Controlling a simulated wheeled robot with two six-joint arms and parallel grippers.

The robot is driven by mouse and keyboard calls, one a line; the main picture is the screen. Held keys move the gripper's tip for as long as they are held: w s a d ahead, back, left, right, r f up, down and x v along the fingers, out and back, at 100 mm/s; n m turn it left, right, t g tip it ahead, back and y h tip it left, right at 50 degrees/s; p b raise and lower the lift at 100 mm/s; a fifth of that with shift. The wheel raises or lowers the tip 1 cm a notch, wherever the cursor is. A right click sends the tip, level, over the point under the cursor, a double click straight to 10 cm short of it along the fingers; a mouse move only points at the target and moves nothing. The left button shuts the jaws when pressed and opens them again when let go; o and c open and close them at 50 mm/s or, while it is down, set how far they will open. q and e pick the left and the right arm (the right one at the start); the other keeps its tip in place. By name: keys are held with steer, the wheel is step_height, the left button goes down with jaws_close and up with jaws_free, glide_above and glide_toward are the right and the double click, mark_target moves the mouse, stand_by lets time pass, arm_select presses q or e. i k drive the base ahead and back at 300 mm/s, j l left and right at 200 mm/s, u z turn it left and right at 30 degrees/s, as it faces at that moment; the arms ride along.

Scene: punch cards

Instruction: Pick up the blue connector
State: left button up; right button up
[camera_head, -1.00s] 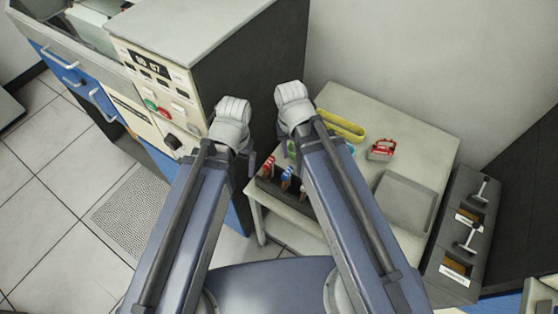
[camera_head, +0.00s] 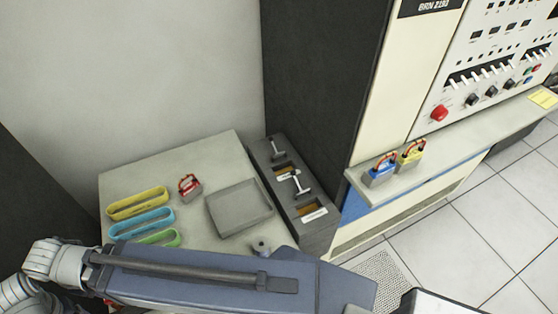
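The blue connector (camera_head: 380,170) stands on the pale ledge (camera_head: 450,158) of a console at right. It has a blue body with a red-and-dark loop on top, and nothing of mine is near it. A similar yellow connector (camera_head: 411,154) stands close beside it on the right. One of my arms crosses the lower left, with its white wrist at the left edge, well away from the ledge. Another white part of mine is cut off at the lower left corner. No gripper fingertips show, so I cannot see whether either gripper is open or shut.
A table (camera_head: 225,150) at left holds a red connector (camera_head: 189,185), yellow (camera_head: 137,203), blue (camera_head: 141,223) and green (camera_head: 160,238) loops, and a grey tray (camera_head: 240,207). A dark unit with levers (camera_head: 300,205) stands between table and console. Open tiled floor (camera_head: 470,230) lies at right.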

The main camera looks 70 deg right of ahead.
mark_target(382, 171)
steer(key=z, duration=3.25)
steer(key=l+u, duration=0.8)
steer(key=u, duration=0.15)
steer(key=l+u, duration=0.5)
steer(key=j+u, duration=0.1)
steer(key=u, duration=1.4)
